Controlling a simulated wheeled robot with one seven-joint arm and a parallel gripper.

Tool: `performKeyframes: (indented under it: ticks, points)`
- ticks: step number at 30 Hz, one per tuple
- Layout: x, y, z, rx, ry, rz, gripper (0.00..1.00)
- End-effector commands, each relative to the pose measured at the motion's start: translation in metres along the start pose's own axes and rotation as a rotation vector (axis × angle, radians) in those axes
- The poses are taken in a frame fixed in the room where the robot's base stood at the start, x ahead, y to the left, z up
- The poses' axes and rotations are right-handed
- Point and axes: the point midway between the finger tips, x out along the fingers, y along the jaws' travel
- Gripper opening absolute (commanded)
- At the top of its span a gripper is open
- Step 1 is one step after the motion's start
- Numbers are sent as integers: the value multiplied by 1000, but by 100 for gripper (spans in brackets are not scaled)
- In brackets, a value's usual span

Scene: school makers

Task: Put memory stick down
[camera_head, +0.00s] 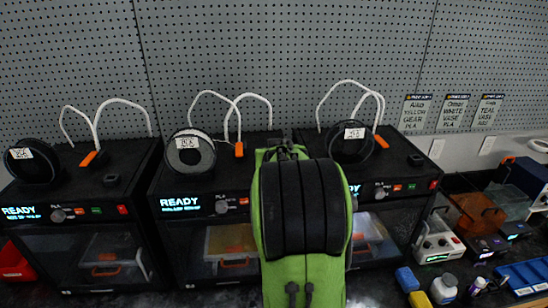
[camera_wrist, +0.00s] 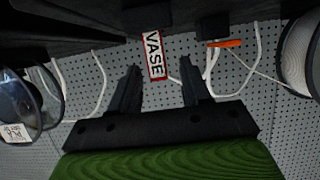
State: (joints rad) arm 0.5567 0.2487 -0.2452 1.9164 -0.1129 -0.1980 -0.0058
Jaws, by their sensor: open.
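A small white tag with a red border reading "VASE" (camera_wrist: 155,57) shows in the wrist view, apparently the memory stick or its label. It stands at the edge of a dark printer surface. My gripper (camera_wrist: 160,78) is open, with one dark finger on each side of the tag's lower end. I cannot tell whether either finger touches it; gaps show on both sides. In the head view my green arm covers the gripper and the stick.
Black 3D printers stand in a row: left (camera_head: 82,215), middle (camera_head: 185,225) and right (camera_head: 400,210). Spools (camera_head: 190,153) and white tubes sit on top. A pegboard wall (camera_head: 290,50) rises behind. Bottles and boxes, including a blue tray (camera_head: 522,277), crowd the bench at right.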

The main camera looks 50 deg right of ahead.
Motion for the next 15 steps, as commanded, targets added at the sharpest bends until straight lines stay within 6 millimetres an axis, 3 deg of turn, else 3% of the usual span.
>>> performKeyframes:
  ticks: [3, 9, 15]
  points:
    - [-35, -1, 3, 2, 5, -3, 47]
    - [-80, 0, 3, 1, 3, -2, 47]
    - [-96, 0, 3, 0, -1, -1, 47]
